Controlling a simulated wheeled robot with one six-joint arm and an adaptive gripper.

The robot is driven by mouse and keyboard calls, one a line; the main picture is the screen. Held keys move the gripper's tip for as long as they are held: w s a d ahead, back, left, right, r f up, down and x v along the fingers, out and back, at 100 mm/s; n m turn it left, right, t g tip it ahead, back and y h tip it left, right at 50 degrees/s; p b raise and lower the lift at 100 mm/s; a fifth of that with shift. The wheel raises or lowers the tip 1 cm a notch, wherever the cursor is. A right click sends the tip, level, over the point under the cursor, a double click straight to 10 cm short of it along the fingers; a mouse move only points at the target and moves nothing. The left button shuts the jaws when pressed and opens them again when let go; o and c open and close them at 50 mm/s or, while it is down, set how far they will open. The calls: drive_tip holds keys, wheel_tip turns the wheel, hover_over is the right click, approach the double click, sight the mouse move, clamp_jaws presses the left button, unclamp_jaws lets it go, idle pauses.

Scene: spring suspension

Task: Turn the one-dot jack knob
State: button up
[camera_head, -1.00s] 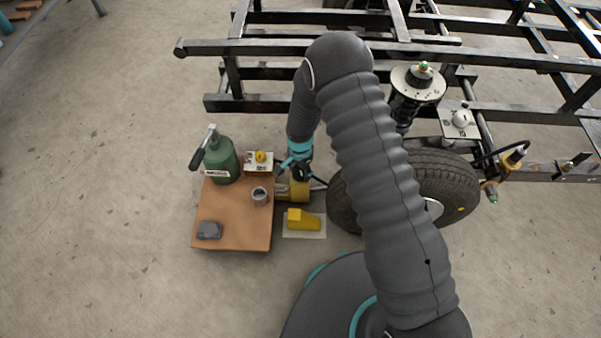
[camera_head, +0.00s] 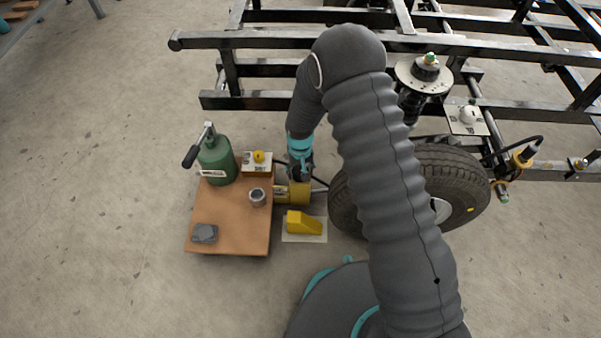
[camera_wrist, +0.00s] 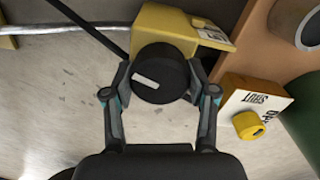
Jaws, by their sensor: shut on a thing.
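The jack's black round knob (camera_wrist: 160,77) has a pale bar mark on its face and sits at the end of the yellow jack body (camera_wrist: 165,22). My gripper (camera_wrist: 160,84) is shut around the knob's sides, one finger on each side. In the head view my gripper (camera_head: 299,172) reaches down over the yellow jack (camera_head: 299,192), beside the tire, and the knob is mostly hidden by it. No single dot can be made out on the knob.
A yellow wedge (camera_head: 303,224) lies in front; the tire (camera_head: 455,190) stands at right.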

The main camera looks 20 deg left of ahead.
drive_tip(key=n+b, duration=0.1)
drive_tip(key=n, duration=0.4)
drive_tip(key=shift+w+n+b, duration=0.1)
drive_tip(key=shift+n+b, duration=0.2)
drive_tip(key=n+b, duration=0.1)
drive_tip(key=n, duration=0.5)
drive_tip(key=n+b, duration=0.1)
drive_tip(key=n, duration=0.4)
drive_tip(key=shift+n, duration=0.4)
drive_tip(key=n, duration=0.5)
drive_tip(key=shift+a+b, duration=0.1)
drive_tip(key=shift+b, duration=0.25)
drive_tip(key=shift+n, duration=0.3)
drive_tip(key=o, duration=1.2)
drive_tip(key=shift+c, duration=0.2)
drive_tip(key=shift+r, duration=0.1)
